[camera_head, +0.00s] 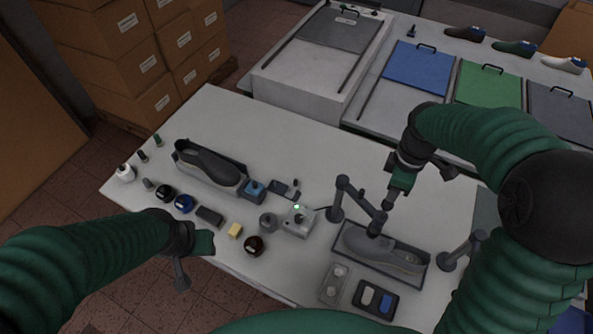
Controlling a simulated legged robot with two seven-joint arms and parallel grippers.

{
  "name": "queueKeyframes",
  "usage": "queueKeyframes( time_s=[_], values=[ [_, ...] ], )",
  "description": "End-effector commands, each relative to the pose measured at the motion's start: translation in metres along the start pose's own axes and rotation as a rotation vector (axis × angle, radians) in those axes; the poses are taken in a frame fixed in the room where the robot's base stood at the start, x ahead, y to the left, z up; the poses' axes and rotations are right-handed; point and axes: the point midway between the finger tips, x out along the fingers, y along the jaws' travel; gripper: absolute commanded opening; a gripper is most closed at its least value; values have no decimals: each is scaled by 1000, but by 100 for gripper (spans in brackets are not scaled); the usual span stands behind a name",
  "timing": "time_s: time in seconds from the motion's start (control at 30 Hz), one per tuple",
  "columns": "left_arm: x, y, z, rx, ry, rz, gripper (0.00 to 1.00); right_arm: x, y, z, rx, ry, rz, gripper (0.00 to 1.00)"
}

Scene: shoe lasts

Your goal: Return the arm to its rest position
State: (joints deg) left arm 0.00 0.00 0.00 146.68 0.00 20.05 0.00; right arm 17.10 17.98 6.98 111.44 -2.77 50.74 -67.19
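My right arm (490,135) comes in from the right and bends over the table. Its gripper (390,202) points down above the table, beside the jointed dark stand. It appears empty, but its finger gap is too small to read. My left arm (85,260) comes in from the left. Its gripper (192,265) is at the table's front left edge, seen from the side, with no object visible in it. A grey shoe last (375,247) lies in a dark tray (418,280) below my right gripper. A dark shoe-shaped piece (208,162) sits in another tray at the left.
The white table (290,155) has clear room at its middle back. A jointed stand (345,195) and another post (460,250) flank the tray. Lidded bins (415,68) lie behind; cartons (115,50) are stacked back left.

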Motion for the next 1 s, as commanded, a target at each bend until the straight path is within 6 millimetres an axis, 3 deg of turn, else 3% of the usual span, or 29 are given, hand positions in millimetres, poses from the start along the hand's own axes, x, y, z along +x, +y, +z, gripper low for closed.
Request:
queueKeyframes(
  time_s=[0.17, 0.4, 0.63, 0.7, 1.0],
  values=[
    [0, 0, 0, 0, 0, 0, 37, 2, -8, -3, 59, 4, 13, 0],
    [0, 0, 0, 0, 0, 0, 37, 21, -66, -16, 531, 80, 96, 0],
    [0, 0, 0, 0, 0, 0, 37, 38, -122, -15, 1005, 212, 119, 0],
    [37, 0, 8, 0, 2, 0, 37, 77, -119, -16, 1020, 215, 119, 0],
    [127, 0, 30, 0, 0, 0, 37, 168, -118, -16, 1017, 212, 118, 0]
  ],
)
